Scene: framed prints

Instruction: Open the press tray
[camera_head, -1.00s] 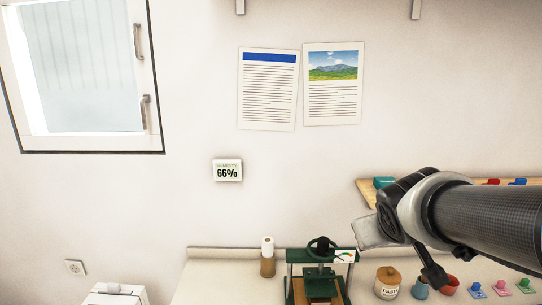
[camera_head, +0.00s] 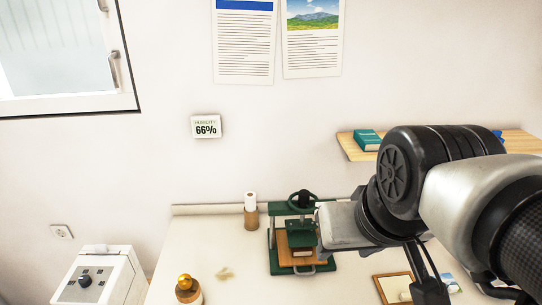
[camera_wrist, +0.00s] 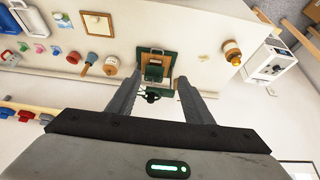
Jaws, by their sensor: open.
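The press (camera_head: 277,240) is a dark green frame with a round handwheel on top. It stands on the white table against the back wall. Its orange-brown wooden press tray (camera_head: 288,262) sits low in the frame, with a metal handle (camera_head: 304,271) at the front edge. In the wrist view the press (camera_wrist: 168,57) appears upside down, beyond and between my fingertips. My gripper (camera_wrist: 160,82) is open and empty, apart from the press. In the head view my arm covers the press's right edge, and my fingers cannot be made out.
A paper roll on a wooden holder (camera_head: 250,215) stands left of the press. A framed board (camera_head: 381,288) lies right. A wall shelf (camera_head: 350,145) is above.

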